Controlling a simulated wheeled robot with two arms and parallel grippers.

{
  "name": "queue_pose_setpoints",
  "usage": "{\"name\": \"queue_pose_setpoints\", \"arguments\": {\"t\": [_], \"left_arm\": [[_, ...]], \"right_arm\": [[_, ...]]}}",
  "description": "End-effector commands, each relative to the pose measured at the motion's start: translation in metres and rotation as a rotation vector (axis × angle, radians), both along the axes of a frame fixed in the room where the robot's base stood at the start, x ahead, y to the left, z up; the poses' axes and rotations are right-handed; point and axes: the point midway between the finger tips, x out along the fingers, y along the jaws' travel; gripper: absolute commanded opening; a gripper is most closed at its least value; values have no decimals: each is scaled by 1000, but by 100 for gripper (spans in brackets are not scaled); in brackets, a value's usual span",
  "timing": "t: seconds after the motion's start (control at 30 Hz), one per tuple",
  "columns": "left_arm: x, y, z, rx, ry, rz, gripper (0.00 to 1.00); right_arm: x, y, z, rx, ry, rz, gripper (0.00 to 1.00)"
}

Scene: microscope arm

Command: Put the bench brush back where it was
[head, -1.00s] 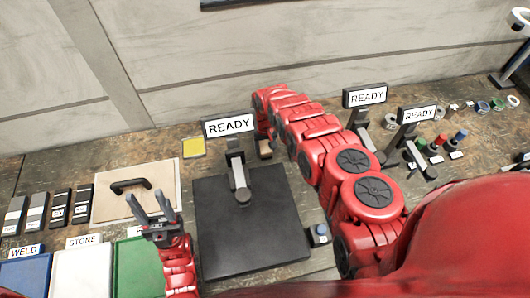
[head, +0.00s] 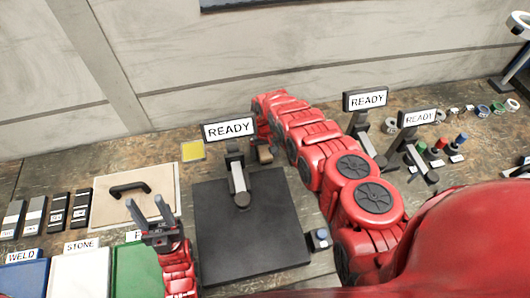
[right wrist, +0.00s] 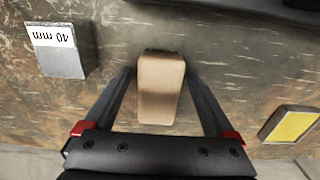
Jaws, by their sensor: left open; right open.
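A plain tan block (right wrist: 161,88), which may be the bench brush, lies between the two fingers of my right gripper (right wrist: 160,76) in the right wrist view. The fingers are open, one on each side, with small gaps to it. In the head view the tan block (head: 265,154) sits on the bench just right of the left READY sign; my right arm hides most of the right gripper there. No bristles can be made out. My left gripper (head: 149,203) is open and empty in the head view, in front of the tan board with a black handle.
A black plate (head: 250,225) lies in front of the left READY sign (head: 229,129). The board (head: 160,178) and coloured bins are at left. A 40 mm block (right wrist: 58,55) and yellow pad (right wrist: 290,125) flank the right gripper. More signs (head: 366,99) stand at right.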

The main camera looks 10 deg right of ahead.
Motion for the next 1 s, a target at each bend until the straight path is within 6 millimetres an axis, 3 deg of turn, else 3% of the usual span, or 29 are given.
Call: {"name": "queue_pose_setpoints", "arguments": {"t": [0.37,0.8,1.0], "left_arm": [[0,0,-7,0,0,0,50],[0,0,-26,0,0,0,50],[0,0,-27,0,0,0,50]], "right_arm": [[0,-1,34,-2,2,0,90],[2,-1,98,-2,-5,-1,90],[1,0,116,0,-1,0,90]]}}
